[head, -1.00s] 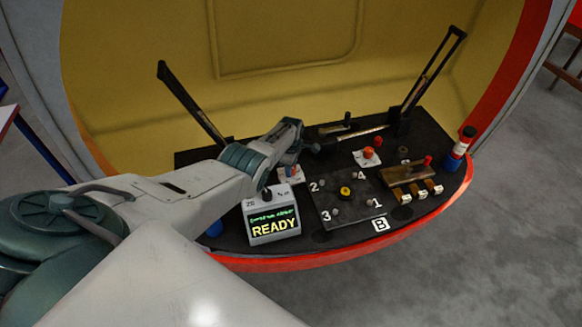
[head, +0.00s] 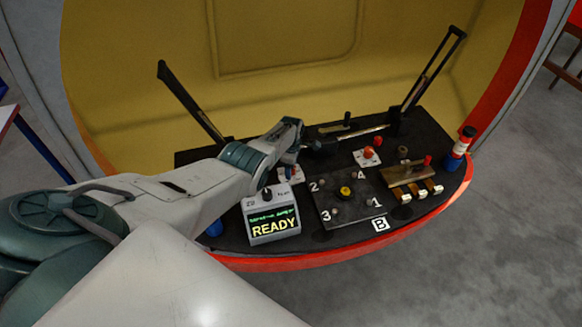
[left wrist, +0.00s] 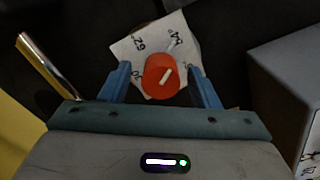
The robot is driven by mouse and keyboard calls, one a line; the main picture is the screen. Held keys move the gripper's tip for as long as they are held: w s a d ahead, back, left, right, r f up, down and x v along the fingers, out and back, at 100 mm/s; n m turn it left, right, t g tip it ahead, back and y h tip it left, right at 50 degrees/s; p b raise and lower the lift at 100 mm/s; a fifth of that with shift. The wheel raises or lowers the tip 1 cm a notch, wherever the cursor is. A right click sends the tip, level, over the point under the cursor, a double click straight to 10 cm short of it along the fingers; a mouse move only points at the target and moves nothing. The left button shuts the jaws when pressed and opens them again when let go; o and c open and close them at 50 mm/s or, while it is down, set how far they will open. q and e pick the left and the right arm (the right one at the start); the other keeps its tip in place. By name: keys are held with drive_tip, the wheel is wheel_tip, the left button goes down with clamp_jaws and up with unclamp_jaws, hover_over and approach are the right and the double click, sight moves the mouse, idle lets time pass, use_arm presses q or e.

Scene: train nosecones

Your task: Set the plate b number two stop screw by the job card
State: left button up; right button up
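Plate B (head: 350,207) is a dark square plate with screws numbered 1 to 4 and a yellow centre piece (head: 345,191). The number two screw (head: 322,183) is at its back left corner, by the white 2. The white label B (head: 380,224) stands in front. My left gripper (left wrist: 161,84) is open, its blue fingers either side of an orange knob (left wrist: 160,75) with gaps at both sides. The knob has a white pointer line and sits on a white numbered card (left wrist: 136,49). In the head view my left gripper (head: 291,145) is behind the display box, its fingertips hard to see.
A display box (head: 271,215) reading READY stands left of the plate. A second red knob (head: 368,153) on a white card is behind the plate. A brass block (head: 405,174) with several labelled pieces is at right. Two upright black struts (head: 190,105) rise at the back.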

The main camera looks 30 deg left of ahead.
use_arm(q)
drive_tip(key=shift+r+p, duration=0.4)
wheel_tip(320, 180, up, 9)
drive_tip(key=p, duration=0.3)
drive_tip(key=shift+f, duration=0.1)
drive_tip(key=shift+r, duration=0.55)
drive_tip(key=shift+f, duration=0.1)
